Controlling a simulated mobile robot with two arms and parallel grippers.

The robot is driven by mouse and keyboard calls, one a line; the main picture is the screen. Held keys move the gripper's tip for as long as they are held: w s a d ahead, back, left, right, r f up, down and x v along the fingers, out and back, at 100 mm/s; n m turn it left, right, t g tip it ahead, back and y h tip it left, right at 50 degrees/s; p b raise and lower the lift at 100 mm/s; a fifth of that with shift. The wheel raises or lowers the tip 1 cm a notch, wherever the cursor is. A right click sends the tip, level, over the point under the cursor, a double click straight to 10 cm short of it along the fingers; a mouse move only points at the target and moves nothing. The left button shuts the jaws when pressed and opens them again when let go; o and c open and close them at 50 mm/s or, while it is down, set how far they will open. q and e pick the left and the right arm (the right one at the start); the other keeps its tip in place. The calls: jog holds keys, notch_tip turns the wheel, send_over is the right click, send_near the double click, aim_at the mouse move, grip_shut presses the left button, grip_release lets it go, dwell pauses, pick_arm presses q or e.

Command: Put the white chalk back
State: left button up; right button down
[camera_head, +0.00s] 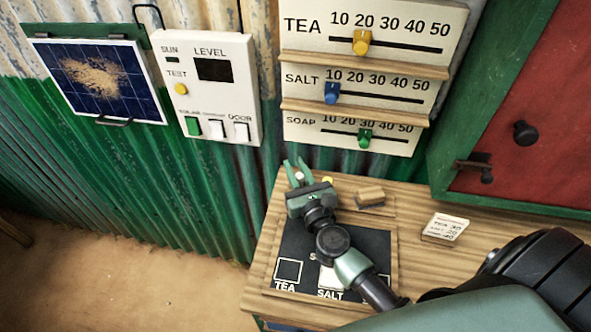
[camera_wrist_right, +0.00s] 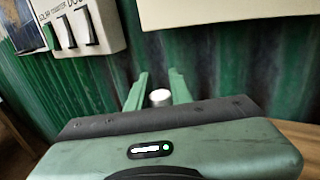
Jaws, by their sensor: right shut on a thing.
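The white chalk shows as a small pale round end (camera_wrist_right: 160,97) between the green fingers of my right gripper (camera_wrist_right: 158,92) in the wrist view. In the head view my right gripper (camera_head: 297,172) is over the far left corner of the wooden counter, with the chalk (camera_head: 299,177) between its fingers. The gripper is shut on the chalk. Much of the chalk is hidden by the gripper body in the wrist view. My left gripper does not show.
The wooden counter (camera_head: 408,205) holds a black board (camera_head: 296,246) marked TEA and SALT, a brown block (camera_head: 370,196), a small yellow thing (camera_head: 327,180) and a note block (camera_head: 445,228). Slider panels (camera_head: 365,60) and a switch box (camera_head: 212,100) hang on the corrugated wall.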

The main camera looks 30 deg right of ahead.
jog(key=shift+f, duration=0.1)
jog(key=c, duration=1.3)
grip_release()
jog(key=shift+o, duration=0.2)
jog(key=shift+r, duration=0.2)
jog(key=s+b, duration=0.1)
jog(key=s, duration=0.2)
jog(key=s+a+b, duration=0.1)
jog(key=s, duration=0.3)
jog(key=s+b, duration=0.1)
jog(key=s, duration=0.2)
jog(key=shift+s+a+f, duration=0.2)
jog(key=shift+s, duration=0.1)
jog(key=shift+s+r+b, duration=0.2)
jog(key=shift+s+b, duration=0.2)
jog(key=shift+s, duration=0.35)
jog(key=shift+a, duration=0.1)
